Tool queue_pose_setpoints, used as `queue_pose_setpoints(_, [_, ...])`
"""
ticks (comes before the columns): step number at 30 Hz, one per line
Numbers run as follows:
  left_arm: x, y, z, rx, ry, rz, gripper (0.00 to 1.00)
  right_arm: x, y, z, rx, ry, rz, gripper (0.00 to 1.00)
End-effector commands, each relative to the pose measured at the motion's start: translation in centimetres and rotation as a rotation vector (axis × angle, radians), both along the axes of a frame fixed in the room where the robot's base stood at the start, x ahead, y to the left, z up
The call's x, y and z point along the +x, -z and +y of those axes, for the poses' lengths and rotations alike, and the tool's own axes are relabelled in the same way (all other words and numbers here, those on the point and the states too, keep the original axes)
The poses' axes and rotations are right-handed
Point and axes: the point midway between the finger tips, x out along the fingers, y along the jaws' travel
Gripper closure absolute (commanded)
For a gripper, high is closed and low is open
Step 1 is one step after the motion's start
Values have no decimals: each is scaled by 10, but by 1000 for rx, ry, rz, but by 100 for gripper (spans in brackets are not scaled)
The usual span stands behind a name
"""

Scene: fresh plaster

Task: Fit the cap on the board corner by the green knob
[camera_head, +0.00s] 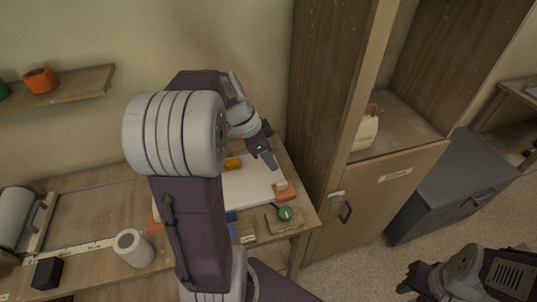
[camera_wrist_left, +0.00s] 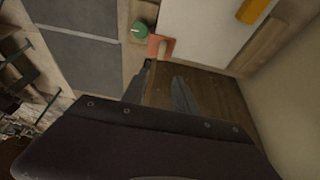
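The white board (camera_head: 250,188) lies on the wooden worktop. An orange cap (camera_head: 285,193) is at its front right corner, close to the green knob (camera_head: 285,213). In the left wrist view the cap (camera_wrist_left: 158,46) sits between the knob (camera_wrist_left: 139,29) and the board (camera_wrist_left: 205,30); I cannot tell whether it is fully seated. My left gripper (camera_head: 270,158) is above the far right part of the board, apart from the cap. In the wrist view its fingers (camera_wrist_left: 160,88) are apart with nothing between them. My right gripper (camera_head: 412,283) is low at the right, its fingers unclear.
A yellow piece (camera_head: 232,164) lies on the board and a blue piece (camera_head: 231,216) is at its front edge. A white roll (camera_head: 132,249) and a black block (camera_head: 47,272) stand on the left. A tall wooden cabinet (camera_head: 330,110) borders the worktop's right side.

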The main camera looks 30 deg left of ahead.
Motion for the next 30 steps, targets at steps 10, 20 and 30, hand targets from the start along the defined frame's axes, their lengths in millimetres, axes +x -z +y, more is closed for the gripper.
queue_pose_setpoints(10, [-17,24,-26,2,-134,116,65,0,0,0,0,0,0,65])
queue_pose_setpoints(20, [-87,106,-99,89,-651,286,65,0,0,0,0,0,0,65])
queue_pose_setpoints(30, [-95,112,-104,85,-721,284,65,0,0,0,0,0,0,65])
